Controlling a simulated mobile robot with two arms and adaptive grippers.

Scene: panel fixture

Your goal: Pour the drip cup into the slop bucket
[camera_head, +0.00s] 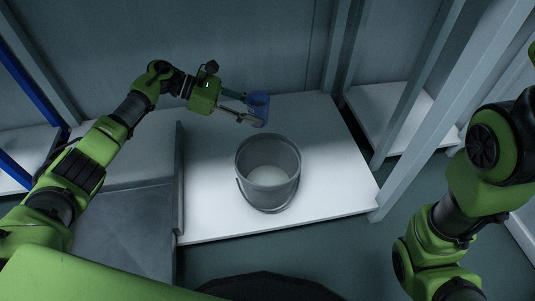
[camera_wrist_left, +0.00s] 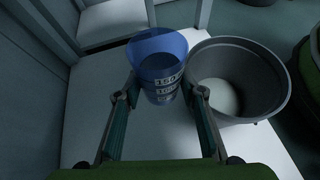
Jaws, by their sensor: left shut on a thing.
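The drip cup (camera_head: 259,104) is a blue, see-through cup with dark markings on its side. My left gripper (camera_head: 248,108) is shut on it and holds it behind the bucket, near the back of the white surface. In the left wrist view the cup (camera_wrist_left: 160,62) sits between the two fingers (camera_wrist_left: 160,98), mouth up, with its inside partly visible. The slop bucket (camera_head: 269,187) is grey with a wire handle and stands upright on the white surface. In the left wrist view the bucket (camera_wrist_left: 245,112) is just right of the cup. My right gripper is not in view.
The white surface (camera_head: 215,205) has free room around the bucket. A grey raised panel (camera_head: 130,230) borders it at the left. Upright grey posts (camera_head: 425,100) stand at the right, with another white shelf (camera_head: 390,105) behind. A blue post (camera_head: 35,85) stands far left.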

